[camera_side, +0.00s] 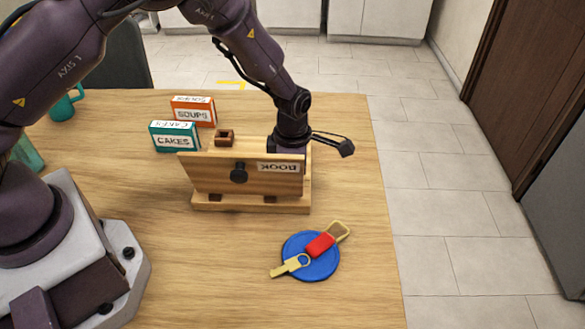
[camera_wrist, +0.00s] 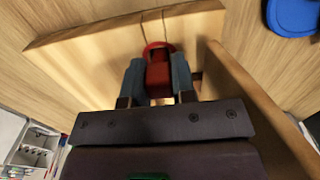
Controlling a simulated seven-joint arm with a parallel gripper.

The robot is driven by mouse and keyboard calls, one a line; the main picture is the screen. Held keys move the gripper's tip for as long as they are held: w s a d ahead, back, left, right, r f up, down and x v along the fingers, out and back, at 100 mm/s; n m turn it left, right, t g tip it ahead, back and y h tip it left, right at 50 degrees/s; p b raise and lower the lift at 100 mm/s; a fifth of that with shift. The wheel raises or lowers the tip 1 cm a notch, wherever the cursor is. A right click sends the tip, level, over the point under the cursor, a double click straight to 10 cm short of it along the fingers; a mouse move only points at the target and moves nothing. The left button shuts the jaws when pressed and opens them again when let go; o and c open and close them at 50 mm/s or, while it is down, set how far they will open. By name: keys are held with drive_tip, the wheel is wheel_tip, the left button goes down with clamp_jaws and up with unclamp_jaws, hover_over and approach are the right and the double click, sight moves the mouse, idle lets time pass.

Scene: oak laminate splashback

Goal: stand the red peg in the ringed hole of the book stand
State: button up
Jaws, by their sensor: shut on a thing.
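My gripper (camera_wrist: 157,82) is shut on the red peg (camera_wrist: 158,66), which shows between the two fingers in the wrist view. The wooden book stand (camera_side: 215,180) is in the middle of the table in the side view, with a dark knob and a BOOK label on its panel. My gripper is behind that panel, so the fingers and peg are hidden there. In the wrist view, the peg is over or against a pale wooden part of the stand (camera_wrist: 85,48); I cannot tell whether they touch.
A blue plate (camera_side: 296,270) with keys and a red tag lies in front. The table's right edge is near the stand.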

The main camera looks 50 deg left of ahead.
drive_tip(key=shift+f, duration=0.35)
idle(0.3)
drive_tip(key=o, duration=1)
drive_tip(key=shift+c, duration=0.2)
drive_tip(key=shift+r, duration=3.5)
